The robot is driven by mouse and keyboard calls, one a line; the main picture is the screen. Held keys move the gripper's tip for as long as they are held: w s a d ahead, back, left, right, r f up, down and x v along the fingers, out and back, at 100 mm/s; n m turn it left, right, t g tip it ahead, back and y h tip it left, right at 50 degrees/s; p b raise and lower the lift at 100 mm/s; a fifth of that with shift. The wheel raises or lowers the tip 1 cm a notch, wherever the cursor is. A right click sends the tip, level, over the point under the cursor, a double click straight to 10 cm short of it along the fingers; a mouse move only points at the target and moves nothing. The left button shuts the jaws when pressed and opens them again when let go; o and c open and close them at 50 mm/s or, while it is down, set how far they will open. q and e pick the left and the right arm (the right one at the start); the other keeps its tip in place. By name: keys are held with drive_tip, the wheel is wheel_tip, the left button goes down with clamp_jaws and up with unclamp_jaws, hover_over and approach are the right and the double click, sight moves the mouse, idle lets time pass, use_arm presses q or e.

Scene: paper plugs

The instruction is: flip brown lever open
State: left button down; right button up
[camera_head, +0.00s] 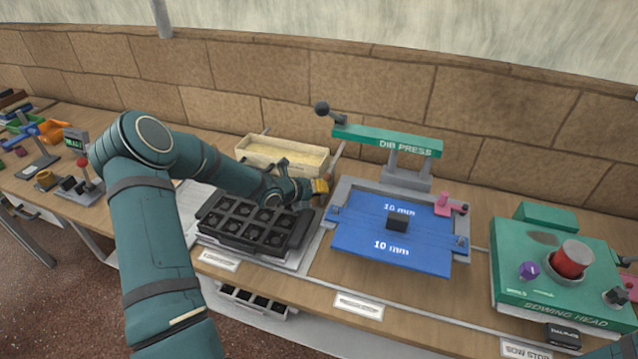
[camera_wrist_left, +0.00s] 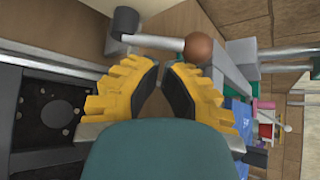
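The brown ball knob (camera_wrist_left: 201,50) of the lever shows in the left wrist view, at the right end of a grey rod (camera_wrist_left: 155,42). The rod runs left to a dark pivot (camera_wrist_left: 124,20). My left gripper (camera_wrist_left: 166,68) has yellow ribbed fingers with dark pads. They stand apart with nothing between them, and the rod and knob lie just beyond the tips. I cannot tell whether they touch. In the head view my left gripper (camera_head: 319,187) is beside the black gridded tray (camera_head: 243,245), and the knob cannot be made out. My right gripper is not in view.
A green die press (camera_head: 388,140) with a blue plate (camera_head: 350,240) stands to the right. A green sowing head (camera_head: 530,290) is farther right. A shallow wooden box (camera_head: 255,158) sits behind the black tray. A brick wall (camera_head: 400,85) closes off the back.

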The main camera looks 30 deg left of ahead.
use_arm(q)
drive_tip(key=shift+a+r+n+t+h+p, duration=0.15)
drive_tip(key=shift+r+n+t+h+p, duration=0.2)
drive_tip(key=shift+p, duration=0.35)
drive_tip(key=shift+n+h, duration=0.25)
drive_tip(key=shift+h, duration=0.1)
drive_tip(key=shift+s+a+n+t+h+b, duration=0.1)
drive_tip(key=shift+a+n+t+h+b, duration=0.15)
drive_tip(key=shift+n+t+h+b, duration=0.3)
drive_tip(key=n+b, duration=0.1)
drive_tip(key=n+t+h+b, duration=0.1)
drive_tip(key=b, duration=0.1)
drive_tip(key=shift+s+a+r+h, duration=0.1)
drive_tip(key=shift+a+r+h, duration=0.15)
drive_tip(key=shift+a, duration=0.15)
drive_tip(key=shift+r, duration=0.25)
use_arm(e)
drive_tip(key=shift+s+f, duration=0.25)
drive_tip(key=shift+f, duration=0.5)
